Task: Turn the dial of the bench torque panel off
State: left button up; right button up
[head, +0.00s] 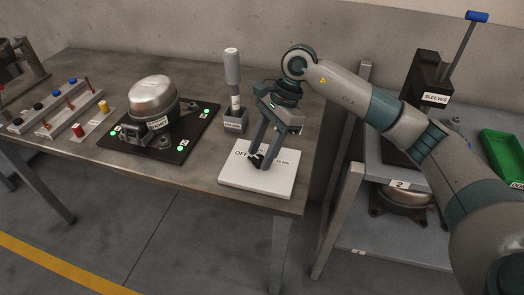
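The bench torque panel (276,186) is a white slab at the front right corner of the grey workbench. Its printed text reads "OFF" on the left and a partly hidden value ending in "Nm" on the right. My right gripper (259,164) points down over the middle of the panel, with its fingertips at a small dark dial (254,160). The fingers and the dial overlap, so I cannot tell whether they grip it or only touch it. The dial's pointing direction is mostly hidden. My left gripper is not in view.
Behind the panel stands a grey driver in a labelled holder (236,121). A compressor (153,101) sits on a black plate with green lights to the left. A rack (62,108) with coloured pegs is further left. A shelf (382,235) with a "SLEEVES" box (428,80) and a green bin (505,157) stands right.

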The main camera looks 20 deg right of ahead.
jog(key=shift+r, duration=0.1)
dwell(0.3)
jog(key=shift+w+d+r, duration=0.1)
jog(key=shift+d+r, duration=0.2)
jog(key=shift+r, duration=0.25)
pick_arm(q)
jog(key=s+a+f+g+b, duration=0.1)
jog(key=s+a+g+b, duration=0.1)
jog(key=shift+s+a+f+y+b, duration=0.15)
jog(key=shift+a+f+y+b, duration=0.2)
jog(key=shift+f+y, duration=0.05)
pick_arm(e)
jog(key=v, duration=1.6)
